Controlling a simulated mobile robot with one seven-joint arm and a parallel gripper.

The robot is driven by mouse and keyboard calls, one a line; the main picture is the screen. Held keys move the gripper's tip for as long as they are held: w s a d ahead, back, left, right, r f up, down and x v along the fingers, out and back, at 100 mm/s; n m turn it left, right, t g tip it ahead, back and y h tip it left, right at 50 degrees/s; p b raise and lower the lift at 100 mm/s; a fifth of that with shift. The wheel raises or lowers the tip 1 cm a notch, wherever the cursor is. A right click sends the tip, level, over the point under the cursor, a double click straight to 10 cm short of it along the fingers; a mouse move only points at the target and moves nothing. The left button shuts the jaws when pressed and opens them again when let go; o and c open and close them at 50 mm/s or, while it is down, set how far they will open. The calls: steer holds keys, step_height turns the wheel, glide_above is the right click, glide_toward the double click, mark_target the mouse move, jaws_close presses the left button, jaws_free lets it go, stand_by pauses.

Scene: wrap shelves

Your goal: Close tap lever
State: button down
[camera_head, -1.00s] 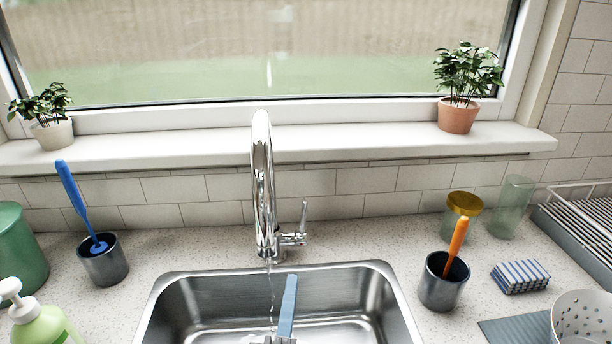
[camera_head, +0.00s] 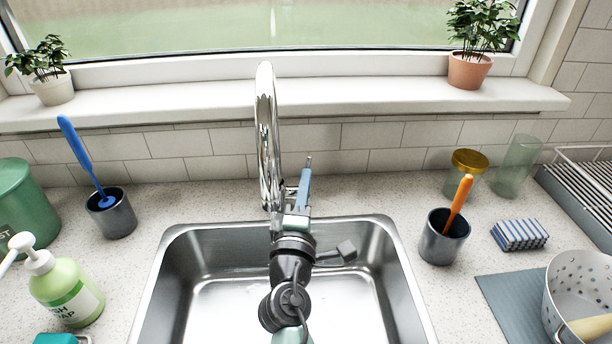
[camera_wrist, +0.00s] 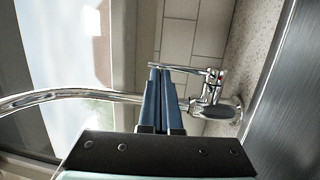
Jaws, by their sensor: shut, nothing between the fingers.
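The chrome tap (camera_head: 266,110) stands behind the sink, its tall spout upright. Its side lever (camera_head: 309,160) is mostly hidden behind my gripper in the head view, with only the thin tip showing above. In the wrist view the lever (camera_wrist: 180,68) runs from the tap body (camera_wrist: 213,88) across just beyond my fingertips. My gripper (camera_head: 305,174), with blue fingers, is shut and empty, right of the spout and close to the lever. The fingers also show in the wrist view (camera_wrist: 160,75). Whether they touch the lever I cannot tell.
The steel sink (camera_head: 190,262) lies below my arm. A cup with a blue brush (camera_head: 110,215) is left; a cup with an orange-handled tool (camera_head: 443,240), a striped sponge (camera_head: 519,234) and a colander (camera_head: 580,280) are right. The windowsill (camera_head: 200,105) runs behind the tap.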

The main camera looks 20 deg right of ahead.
steer(key=shift+x, duration=0.95)
steer(key=shift+r, duration=0.15)
